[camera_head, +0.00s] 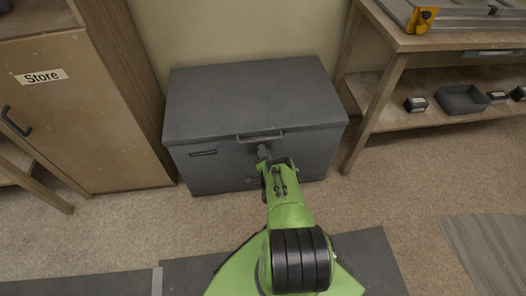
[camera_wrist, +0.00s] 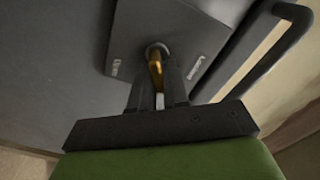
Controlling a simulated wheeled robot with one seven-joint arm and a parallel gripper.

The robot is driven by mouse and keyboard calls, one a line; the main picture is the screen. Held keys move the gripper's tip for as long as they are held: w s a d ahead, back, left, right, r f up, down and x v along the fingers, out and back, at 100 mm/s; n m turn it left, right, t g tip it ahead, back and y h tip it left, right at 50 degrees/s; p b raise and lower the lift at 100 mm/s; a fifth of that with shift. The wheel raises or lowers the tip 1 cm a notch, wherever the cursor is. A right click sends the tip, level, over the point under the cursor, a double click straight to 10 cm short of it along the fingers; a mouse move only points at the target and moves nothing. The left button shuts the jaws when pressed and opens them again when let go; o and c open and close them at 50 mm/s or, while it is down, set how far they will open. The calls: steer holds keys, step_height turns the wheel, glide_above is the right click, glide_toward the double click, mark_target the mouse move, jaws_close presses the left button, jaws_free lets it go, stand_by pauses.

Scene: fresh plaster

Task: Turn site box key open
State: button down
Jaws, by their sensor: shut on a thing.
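The site box (camera_head: 255,95) is a dark grey chest with its lid down, standing on the floor against the wall in the head view. A handle (camera_head: 260,136) sits at the front edge of its lid. In the wrist view a dark lock plate (camera_wrist: 190,22) with small lettering is on the box front. A brass-coloured key (camera_wrist: 155,68) stands in the round lock at its middle. My gripper (camera_wrist: 158,98) is shut on the key, one dark finger on each side. In the head view my arm hides the key and lock.
A wooden cabinet marked "Store" (camera_head: 90,110) stands to the left. A wooden workbench (camera_head: 440,40) with small dark bins (camera_head: 462,99) on its lower shelf is to the right. In the wrist view a dark bar handle (camera_wrist: 275,45) runs close to the right of my gripper.

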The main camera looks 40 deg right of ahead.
steer(key=m, duration=0.4)
steer(key=shift+d+f, duration=0.15)
steer(key=shift+f, duration=0.1)
steer(key=shift+s+f+m, duration=0.1)
steer(key=shift+f+m, duration=0.05)
steer(key=shift+m, duration=0.8)
steer(key=shift+f+m, duration=0.1)
steer(key=shift+m, duration=1.15)
